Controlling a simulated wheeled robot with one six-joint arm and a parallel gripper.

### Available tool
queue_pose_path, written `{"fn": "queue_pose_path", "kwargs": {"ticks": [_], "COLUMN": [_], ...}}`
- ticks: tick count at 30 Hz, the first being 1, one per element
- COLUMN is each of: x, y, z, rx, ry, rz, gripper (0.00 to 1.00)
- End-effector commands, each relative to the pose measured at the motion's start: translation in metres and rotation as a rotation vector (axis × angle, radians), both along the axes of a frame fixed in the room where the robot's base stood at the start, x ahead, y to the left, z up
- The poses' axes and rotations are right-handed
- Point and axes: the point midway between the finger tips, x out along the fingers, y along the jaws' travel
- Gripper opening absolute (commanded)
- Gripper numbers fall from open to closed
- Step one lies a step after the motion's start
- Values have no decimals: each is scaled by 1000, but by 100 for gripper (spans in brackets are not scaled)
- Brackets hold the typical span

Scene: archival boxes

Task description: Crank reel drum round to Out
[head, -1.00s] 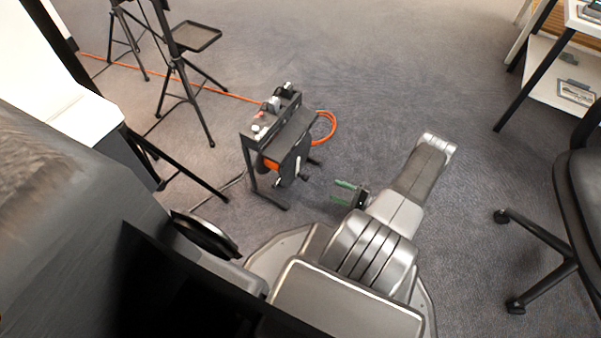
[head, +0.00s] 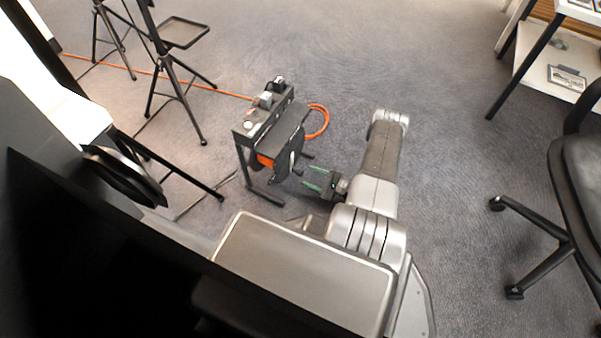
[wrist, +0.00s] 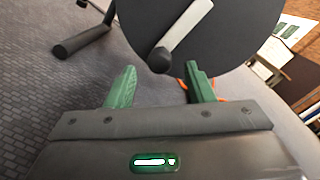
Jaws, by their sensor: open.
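The cable reel (head: 272,140) stands on the carpet on a black frame, with orange cable wound on its drum. In the wrist view the drum's dark round side (wrist: 225,30) fills the upper middle. A grey crank arm with a black knob (wrist: 161,60) is on that side, the knob hanging low. My gripper (head: 314,186) has green fingers and is open, just right of the reel. In the wrist view my gripper (wrist: 158,88) points at the drum, with the knob ahead between the fingertips and apart from them. No "Out" mark is readable.
Orange cable (head: 318,122) loops behind the reel and runs left across the floor. Black tripod stands (head: 180,85) are at the upper left. An office chair (head: 560,190) and a table with a lower shelf (head: 550,75) are at right. Carpet beyond the reel is clear.

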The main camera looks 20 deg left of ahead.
Motion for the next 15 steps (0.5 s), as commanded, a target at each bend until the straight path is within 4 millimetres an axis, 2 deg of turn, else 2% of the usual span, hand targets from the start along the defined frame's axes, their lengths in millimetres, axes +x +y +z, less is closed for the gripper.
{"fn": "queue_pose_path", "kwargs": {"ticks": [6, 15], "x": [0, 1], "y": [30, 48], "z": [-2, -1], "rx": [0, -1], "ry": [-1, -1], "rz": [4, 1], "gripper": [49, 49]}}
